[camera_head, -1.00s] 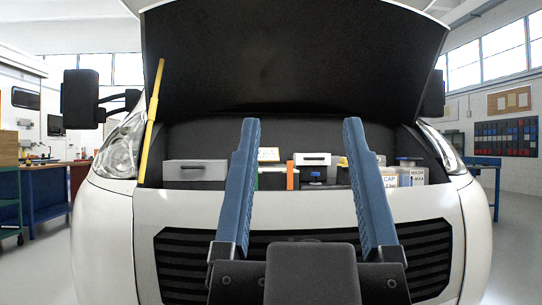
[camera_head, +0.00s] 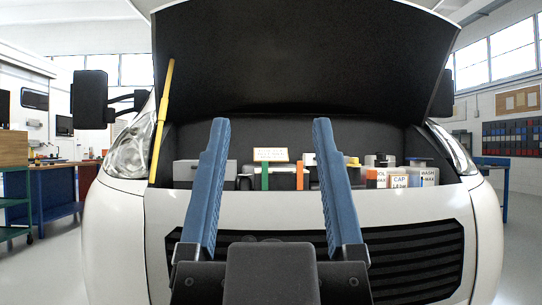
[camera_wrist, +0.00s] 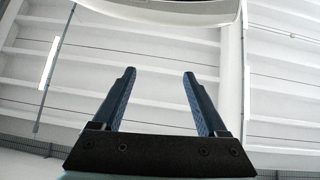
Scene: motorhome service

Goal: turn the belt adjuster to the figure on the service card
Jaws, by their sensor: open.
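My gripper (camera_head: 271,125) is open and empty, its two blue fingers pointing up in front of the van's engine bay. In the wrist view my gripper (camera_wrist: 158,75) also shows open, with nothing between the fingers. A small cream card (camera_head: 270,155) with lines of print stands in the bay, seen between the fingers; its print is too small to read. I cannot make out the belt adjuster; the right finger covers part of the bay beside the orange post (camera_head: 300,177).
The raised black bonnet (camera_head: 300,60) overhangs the bay, with a yellow prop rod (camera_head: 161,120) at left. A grey box (camera_head: 198,173) sits left in the bay; labelled containers (camera_head: 400,178) stand at right. The white front panel (camera_head: 265,208) lies below the bay opening.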

